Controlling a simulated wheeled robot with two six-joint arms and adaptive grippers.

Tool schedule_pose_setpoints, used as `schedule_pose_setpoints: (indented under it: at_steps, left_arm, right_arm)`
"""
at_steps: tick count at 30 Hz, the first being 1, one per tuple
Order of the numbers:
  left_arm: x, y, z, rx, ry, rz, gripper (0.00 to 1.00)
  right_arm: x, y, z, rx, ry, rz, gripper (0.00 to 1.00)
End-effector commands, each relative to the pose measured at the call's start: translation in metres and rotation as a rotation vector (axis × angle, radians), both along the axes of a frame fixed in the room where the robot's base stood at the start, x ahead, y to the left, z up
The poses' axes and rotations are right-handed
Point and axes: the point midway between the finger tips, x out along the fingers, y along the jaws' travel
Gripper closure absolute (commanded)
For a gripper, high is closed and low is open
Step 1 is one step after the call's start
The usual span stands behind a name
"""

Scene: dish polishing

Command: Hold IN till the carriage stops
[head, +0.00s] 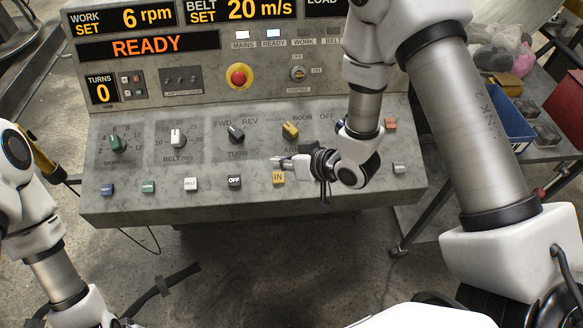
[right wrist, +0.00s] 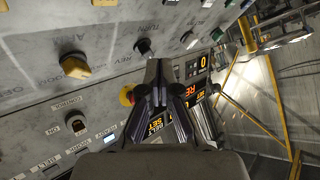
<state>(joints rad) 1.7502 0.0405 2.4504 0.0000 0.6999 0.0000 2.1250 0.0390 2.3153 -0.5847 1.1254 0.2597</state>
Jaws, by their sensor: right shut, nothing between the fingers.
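The yellow IN button (head: 278,178) sits in the bottom row of the grey console, right of the black OFF button (head: 234,182). A yellow button at the top edge of the right wrist view (right wrist: 104,3) appears to be the same one. My right gripper (head: 274,161) is shut and empty, a little above the IN button in the head view, with no visible contact. Its fingers also show in the right wrist view (right wrist: 166,68). The carriage cannot be made out. My left arm shows at the left edge, but its gripper is out of view.
The yellow boom knob (head: 290,130) and black turn knob (head: 236,133) stand out above the button row. A red emergency stop (head: 239,76) is on the upper panel. The display (head: 147,47) reads READY; turns (head: 102,94) reads 0. A side table with a blue bin (head: 506,112) is right.

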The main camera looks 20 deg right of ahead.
Motion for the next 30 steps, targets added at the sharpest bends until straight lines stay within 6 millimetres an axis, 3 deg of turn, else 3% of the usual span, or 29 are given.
schedule_pose_setpoints:
  at_steps: [11,24,30]
  left_arm:
    - [0.0,0.0,-0.005,0.0,0.0,-0.001,1.0]
    - [0.0,0.0,-0.051,0.0,0.0,-0.001,1.0]
    - [0.0,0.0,-0.061,0.0,0.0,0.0,1.0]
  right_arm:
    - [0.001,-0.001,-0.006,0.0,0.001,-0.001,1.0]
    - [0.02,-0.006,-0.064,0.0,0.0,-0.002,1.0]
    - [0.027,-0.008,-0.082,0.0,0.001,-0.001,1.0]
